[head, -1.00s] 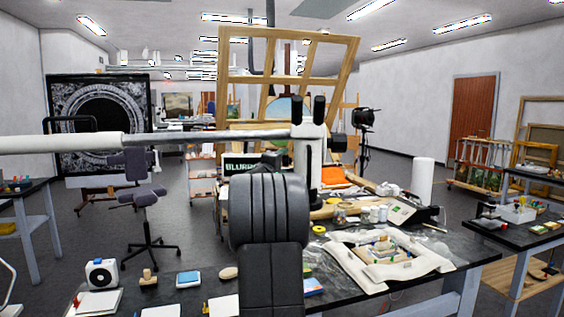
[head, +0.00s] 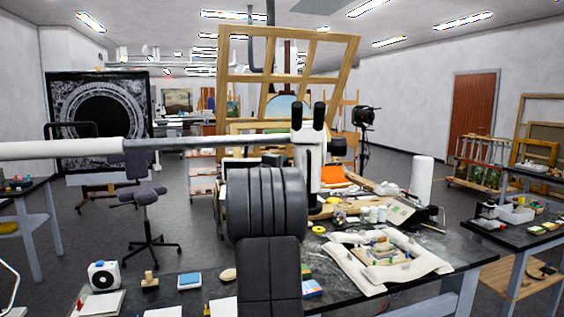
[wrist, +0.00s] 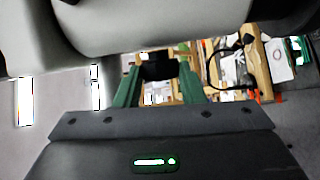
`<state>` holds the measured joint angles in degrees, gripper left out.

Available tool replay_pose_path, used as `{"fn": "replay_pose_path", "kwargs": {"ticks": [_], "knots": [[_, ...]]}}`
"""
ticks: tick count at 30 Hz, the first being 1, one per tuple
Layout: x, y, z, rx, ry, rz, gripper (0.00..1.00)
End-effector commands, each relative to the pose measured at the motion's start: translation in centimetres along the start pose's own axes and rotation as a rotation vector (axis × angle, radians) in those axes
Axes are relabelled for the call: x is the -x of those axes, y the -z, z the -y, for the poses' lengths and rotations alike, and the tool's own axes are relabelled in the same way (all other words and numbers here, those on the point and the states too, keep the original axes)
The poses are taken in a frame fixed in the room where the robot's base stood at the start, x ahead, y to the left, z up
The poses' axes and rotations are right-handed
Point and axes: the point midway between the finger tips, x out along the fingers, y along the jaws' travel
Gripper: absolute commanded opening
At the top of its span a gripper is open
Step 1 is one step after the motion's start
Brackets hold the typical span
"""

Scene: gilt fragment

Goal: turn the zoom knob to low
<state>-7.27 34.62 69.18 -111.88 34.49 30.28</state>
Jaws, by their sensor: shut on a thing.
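The white microscope (head: 312,165) with two black eyepieces stands on the dark table, just right of my arm in the head view. A black knob (head: 339,146) sticks out on its right side. In the wrist view, the green fingers of my gripper (wrist: 158,75) are shut on a dark block-like part, the zoom knob (wrist: 158,66). A pale smooth surface (wrist: 170,25) fills the top of that view. The knob's markings and setting cannot be read.
A long pale boom (head: 150,145) runs from the left to the microscope head. A cushioned tray (head: 390,262), jars (head: 375,213) and a white roll (head: 422,180) stand to the right. Small items lie along the table's front, left of my arm.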

Motion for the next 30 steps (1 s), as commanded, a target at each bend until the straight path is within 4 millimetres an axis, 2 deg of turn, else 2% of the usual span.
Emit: {"fn": "replay_pose_path", "kwargs": {"ticks": [1,5,30], "knots": [[0.03,0.18,-0.82,0.009,0.030,0.000,0.13],[0.02,0.26,-1.06,0.041,0.105,0.005,0.13],[-0.52,0.51,-1.38,0.253,0.601,0.045,0.13]]}}
